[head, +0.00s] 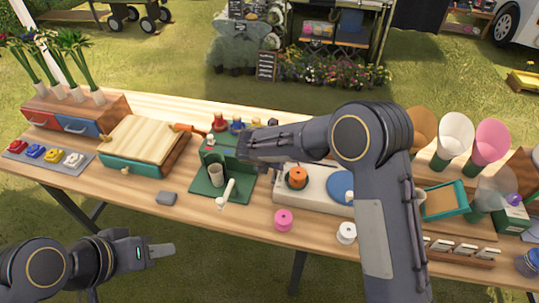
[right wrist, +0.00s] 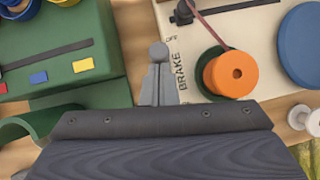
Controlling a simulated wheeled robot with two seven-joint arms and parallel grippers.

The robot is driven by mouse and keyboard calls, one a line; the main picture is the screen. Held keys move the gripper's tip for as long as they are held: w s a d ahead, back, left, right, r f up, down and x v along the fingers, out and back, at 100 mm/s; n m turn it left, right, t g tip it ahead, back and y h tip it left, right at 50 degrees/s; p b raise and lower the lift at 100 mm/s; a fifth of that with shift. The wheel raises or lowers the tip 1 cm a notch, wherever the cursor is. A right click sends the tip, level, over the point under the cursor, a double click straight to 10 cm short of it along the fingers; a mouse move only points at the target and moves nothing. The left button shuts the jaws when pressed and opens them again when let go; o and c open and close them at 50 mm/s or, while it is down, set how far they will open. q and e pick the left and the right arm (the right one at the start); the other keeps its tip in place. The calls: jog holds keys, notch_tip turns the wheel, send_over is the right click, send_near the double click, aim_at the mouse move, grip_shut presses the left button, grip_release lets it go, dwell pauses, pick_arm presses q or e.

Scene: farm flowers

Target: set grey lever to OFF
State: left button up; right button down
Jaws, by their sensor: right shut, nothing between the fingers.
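The grey lever (right wrist: 157,78) has a round knob and stands at the left edge of a cream board (right wrist: 232,30) in the right wrist view. The word BRAKE is printed beside it, with smaller, partly legible lettering near its knob. My right gripper (right wrist: 160,120) is shut and empty, just below the lever in that view; I cannot tell whether they touch. In the head view my right gripper (head: 246,147) is over the green stand, and my right arm hides part of the board. My left gripper (head: 160,250) is seen side-on off the table's front edge, apart from the lever.
On the board are an orange spool (right wrist: 236,74) and a blue disc (right wrist: 303,42). A green stand (head: 207,186) with a cup and white-handled tool is left of it. Pink (head: 284,220) and white (head: 346,233) spools stand in front.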

jog(key=shift+w+r, duration=0.1)
jog(key=shift+w, duration=0.25)
jog(key=shift+w+d, duration=0.1)
jog(key=shift+w, duration=0.1)
jog(key=shift+s, duration=0.1)
jog(key=shift+r+p, duration=0.6)
jog(key=shift+r, duration=0.15)
